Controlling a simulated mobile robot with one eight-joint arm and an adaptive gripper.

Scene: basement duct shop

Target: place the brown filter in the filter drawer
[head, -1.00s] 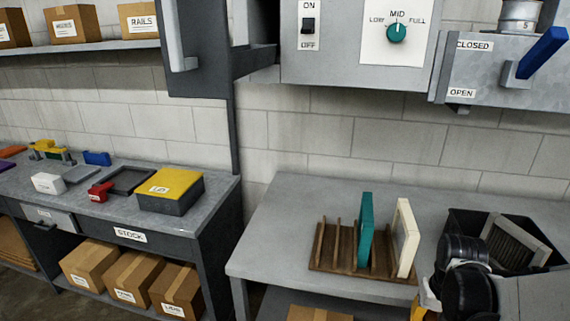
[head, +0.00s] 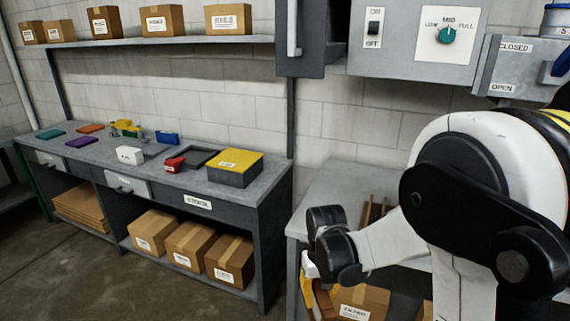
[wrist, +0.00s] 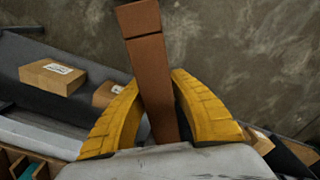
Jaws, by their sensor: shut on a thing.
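The brown filter (wrist: 150,62) is a flat, brick-coloured slab seen nearly edge-on in the wrist view. My gripper (wrist: 155,82) has its yellow fingers shut on it, one on each side, and the filter sticks out past the fingertips. In the head view my gripper (head: 312,292) is low at the front left of the right bench, and the filter is mostly hidden there. A dark grey pulled-out front with a pale upright handle (head: 294,28) sits at the left of the wall unit (head: 412,50); it may be the filter drawer. Its inside is not visible.
The right bench (head: 335,187) holds a slotted wooden rack (head: 372,213), largely hidden by my arm. The left bench (head: 95,150) carries a yellow-topped box (head: 236,160) and small parts. Cartons (head: 190,246) stand below. Floor in front is clear.

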